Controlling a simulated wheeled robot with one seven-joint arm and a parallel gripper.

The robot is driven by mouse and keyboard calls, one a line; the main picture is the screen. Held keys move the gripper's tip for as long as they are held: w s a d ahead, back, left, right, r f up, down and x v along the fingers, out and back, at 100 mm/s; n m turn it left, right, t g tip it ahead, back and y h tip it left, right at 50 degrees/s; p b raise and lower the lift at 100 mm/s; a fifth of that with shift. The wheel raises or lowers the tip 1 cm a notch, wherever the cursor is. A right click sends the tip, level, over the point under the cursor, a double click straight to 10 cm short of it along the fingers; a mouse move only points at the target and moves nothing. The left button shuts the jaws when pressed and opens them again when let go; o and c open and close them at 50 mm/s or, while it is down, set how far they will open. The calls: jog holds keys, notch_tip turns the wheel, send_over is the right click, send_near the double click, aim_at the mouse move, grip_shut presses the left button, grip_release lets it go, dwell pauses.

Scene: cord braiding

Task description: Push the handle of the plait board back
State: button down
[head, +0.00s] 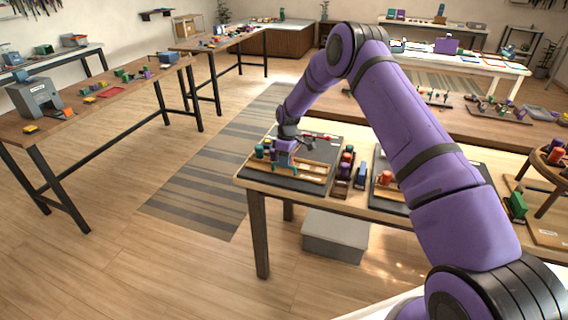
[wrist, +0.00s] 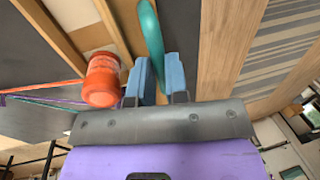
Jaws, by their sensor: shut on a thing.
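The plait board (head: 308,178) is a light wooden frame on a dark mat at the left end of the near table in the head view. Its wooden rails (wrist: 108,28) also show in the wrist view. My gripper (head: 283,163) is over the board's left part. In the wrist view its two blue fingers (wrist: 154,82) are shut on a teal handle (wrist: 152,38), whose upper length sticks out beyond them. The handle's lower end is hidden between the fingers. An orange spool (wrist: 101,80) with thin cords is just left of the fingers.
A dark wooden rack (head: 344,172) with coloured spools stands right of the board. A second dark mat with a wooden frame (head: 386,192) is further right. The table's front left edge is close to the board. The floor with a striped rug (head: 205,180) is clear on the left.

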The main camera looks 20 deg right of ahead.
jog(key=shift+w+d+r, duration=0.1)
jog(key=shift+w+r, duration=0.05)
jog(key=shift+w, duration=0.05)
jog(key=c, duration=1.1)
grip_release()
jog(key=v, duration=1)
jog(key=shift+r, duration=0.3)
